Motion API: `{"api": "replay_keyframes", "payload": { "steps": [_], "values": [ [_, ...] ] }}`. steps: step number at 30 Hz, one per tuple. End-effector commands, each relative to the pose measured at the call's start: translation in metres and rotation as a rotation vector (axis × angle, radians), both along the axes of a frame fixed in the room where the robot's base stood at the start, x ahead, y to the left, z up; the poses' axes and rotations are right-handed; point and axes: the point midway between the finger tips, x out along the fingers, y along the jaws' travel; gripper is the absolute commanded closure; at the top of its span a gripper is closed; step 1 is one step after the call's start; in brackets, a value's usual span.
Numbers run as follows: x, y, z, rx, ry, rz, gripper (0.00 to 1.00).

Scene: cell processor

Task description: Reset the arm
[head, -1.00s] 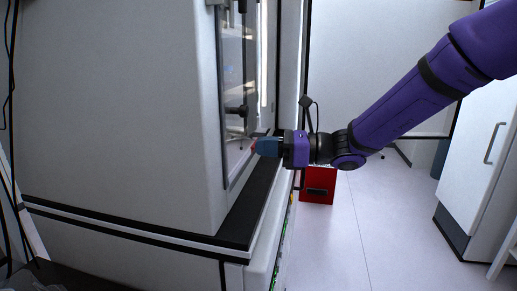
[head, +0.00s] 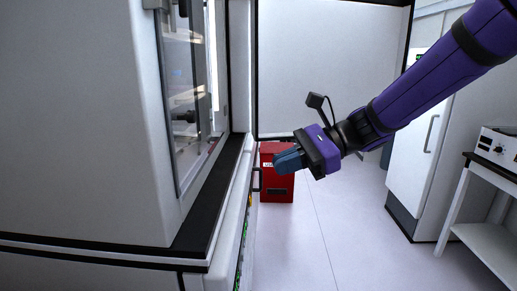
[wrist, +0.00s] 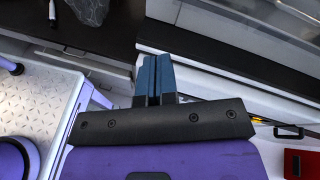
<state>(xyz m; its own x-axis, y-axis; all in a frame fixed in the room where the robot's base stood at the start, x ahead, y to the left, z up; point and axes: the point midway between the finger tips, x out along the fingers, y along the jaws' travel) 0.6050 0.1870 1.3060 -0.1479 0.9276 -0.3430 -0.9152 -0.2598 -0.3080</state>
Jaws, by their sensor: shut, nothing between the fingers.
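My gripper (head: 278,163) is at the end of my purple arm, in the open space to the right of the cell processor (head: 85,120). Its blue fingers are together with nothing between them. In the wrist view, the gripper (wrist: 155,62) also shows its fingers side by side, pointing up the picture. It appears apart from the machine's black ledge (head: 212,205). The machine's glass door (head: 188,100) is to the left of the gripper.
A red box (head: 277,193) stands on the floor behind the gripper. A white cabinet (head: 415,150) and a white table with an instrument (head: 497,146) are at the right. The pale floor (head: 340,230) between is clear. A white panel (head: 330,70) stands at the back.

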Motion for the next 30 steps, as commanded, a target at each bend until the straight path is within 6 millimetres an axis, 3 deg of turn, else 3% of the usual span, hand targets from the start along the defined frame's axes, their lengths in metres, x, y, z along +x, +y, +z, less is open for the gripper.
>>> {"api": "replay_keyframes", "payload": {
  "steps": [6, 15, 24, 30],
  "values": [
    [-0.051, -0.049, 0.001, -0.265, -0.317, 0.132, 1.0],
    [-0.107, -0.128, -0.001, -0.63, -0.718, 0.334, 1.0],
    [-0.152, -0.21, 0.005, -0.996, -1.05, 0.559, 1.0],
    [-0.17, -0.245, 0.009, -1.162, -1.172, 0.675, 1.0]
  ]
}}
